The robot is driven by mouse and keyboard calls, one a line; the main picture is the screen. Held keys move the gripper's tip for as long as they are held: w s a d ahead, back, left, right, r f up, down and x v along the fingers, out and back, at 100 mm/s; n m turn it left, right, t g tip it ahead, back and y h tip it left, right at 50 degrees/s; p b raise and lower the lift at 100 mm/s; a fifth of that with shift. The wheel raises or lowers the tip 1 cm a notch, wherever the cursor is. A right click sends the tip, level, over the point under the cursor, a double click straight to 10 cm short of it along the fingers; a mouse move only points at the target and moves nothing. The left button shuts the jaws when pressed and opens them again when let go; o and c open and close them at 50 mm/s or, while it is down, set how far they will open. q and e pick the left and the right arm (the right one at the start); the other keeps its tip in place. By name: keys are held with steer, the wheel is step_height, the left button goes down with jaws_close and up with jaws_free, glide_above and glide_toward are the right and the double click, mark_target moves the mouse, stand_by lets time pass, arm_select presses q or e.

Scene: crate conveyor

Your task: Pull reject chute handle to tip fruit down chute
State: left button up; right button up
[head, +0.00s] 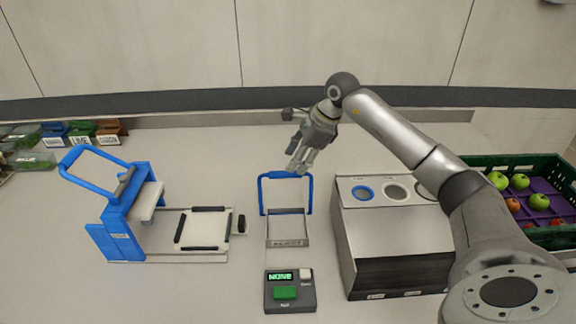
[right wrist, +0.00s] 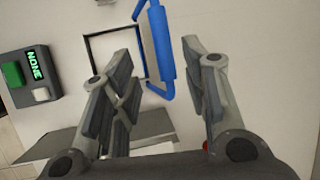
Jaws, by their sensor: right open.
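A blue U-shaped handle (head: 264,192) stands upright on a small metal frame with a labelled front plate (head: 287,243) in the middle of the table. My right gripper (head: 299,168) is open and empty just above the handle's top bar. In the right wrist view the blue handle (right wrist: 159,45) shows in the gap between the two open fingers (right wrist: 152,62); I cannot tell whether they touch it. No fruit shows on the metal frame. My left gripper is out of view.
A metal box (head: 365,225) with round openings stands right of the handle. A green crate (head: 482,160) of apples is at the far right. A control box (head: 290,305) reading NONE sits in front. A blue press-like device (head: 125,235) stands left.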

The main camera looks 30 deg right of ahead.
mark_target(288, 173)
steer(key=x, duration=0.3)
steer(key=shift+w+a+f+p, duration=0.1)
steer(key=shift+w+f+p, duration=0.15)
steer(key=shift+p, duration=0.15)
steer(key=shift+x, duration=1.15)
steer(key=shift+w+f, duration=0.1)
steer(key=c, duration=0.4)
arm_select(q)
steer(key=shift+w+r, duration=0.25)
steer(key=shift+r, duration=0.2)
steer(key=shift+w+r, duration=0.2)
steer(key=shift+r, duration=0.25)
arm_select(e)
jaws_close()
